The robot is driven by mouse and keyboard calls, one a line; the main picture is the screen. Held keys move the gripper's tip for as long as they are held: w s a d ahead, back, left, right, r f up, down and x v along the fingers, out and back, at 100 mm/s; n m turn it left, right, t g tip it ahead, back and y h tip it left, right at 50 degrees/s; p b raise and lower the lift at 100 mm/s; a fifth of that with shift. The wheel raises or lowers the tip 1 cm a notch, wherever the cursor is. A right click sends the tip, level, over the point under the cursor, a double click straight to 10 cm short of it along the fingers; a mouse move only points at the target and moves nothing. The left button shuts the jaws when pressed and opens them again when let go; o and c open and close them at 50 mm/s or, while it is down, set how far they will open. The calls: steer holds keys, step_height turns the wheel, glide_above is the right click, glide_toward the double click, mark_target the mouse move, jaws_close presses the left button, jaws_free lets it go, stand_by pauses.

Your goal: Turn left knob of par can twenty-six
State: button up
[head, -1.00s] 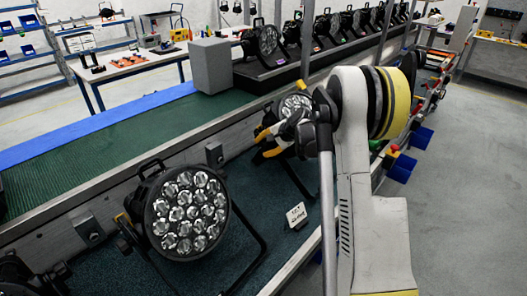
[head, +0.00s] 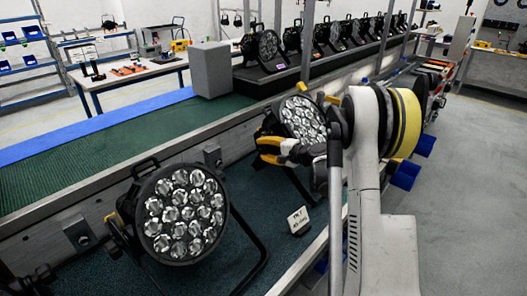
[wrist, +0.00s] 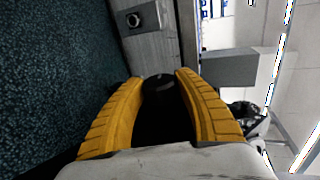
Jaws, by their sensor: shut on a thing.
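A black par can (head: 303,120) with a face of several round lenses stands on the dark mat behind my arm. Its number cannot be read. My gripper (head: 266,150), with yellow fingers, is at the left side of this par can. In the wrist view my gripper (wrist: 160,95) has its two yellow fingers on either side of a dark, rounded part (wrist: 158,86), which looks like the left knob. The fingers are closed on it. The rest of the knob and the can's lower side are hidden by the fingers and my arm.
A second par can (head: 183,213) stands nearer, at the lower left, with its loop stand reaching right. A small white card (head: 298,220) stands on the mat between them. A grey box (head: 211,70) and a row of par cans are behind.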

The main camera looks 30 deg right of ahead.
stand_by(0.3)
steer(key=o, duration=1.2)
steer(key=shift+s, duration=0.1)
steer(key=v, duration=1.2)
steer(key=shift+r, duration=0.1)
